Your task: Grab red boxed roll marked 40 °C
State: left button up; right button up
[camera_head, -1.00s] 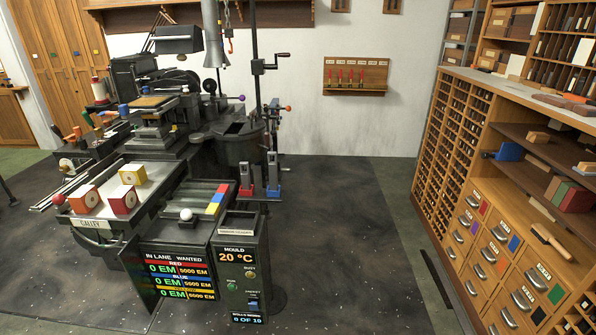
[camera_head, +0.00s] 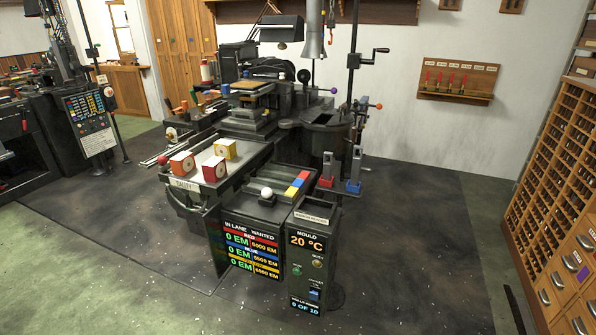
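Boxed rolls stand on the galley tray (camera_head: 238,172) of the casting machine. One red box (camera_head: 182,164) with a pale round face is at the left. A second red box (camera_head: 214,170) is to its right and nearer the front. A yellow box (camera_head: 224,149) stands behind them. Any 40 °C marking on the boxes is too small to read. Neither of my grippers is in view.
A mould panel (camera_head: 306,262) reading 20 °C stands in front of the machine, beside a lane counter panel (camera_head: 252,250). A second machine (camera_head: 90,120) is at the left. Wooden drawers (camera_head: 567,262) line the right edge.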

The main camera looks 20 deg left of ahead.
aim_at(215, 169)
jog(key=k, duration=1.3)
jog(key=u, duration=0.45)
jog(key=i, duration=0.3)
jog(key=u, duration=0.9)
jog(key=i, duration=1.15)
jog(key=z, duration=0.3)
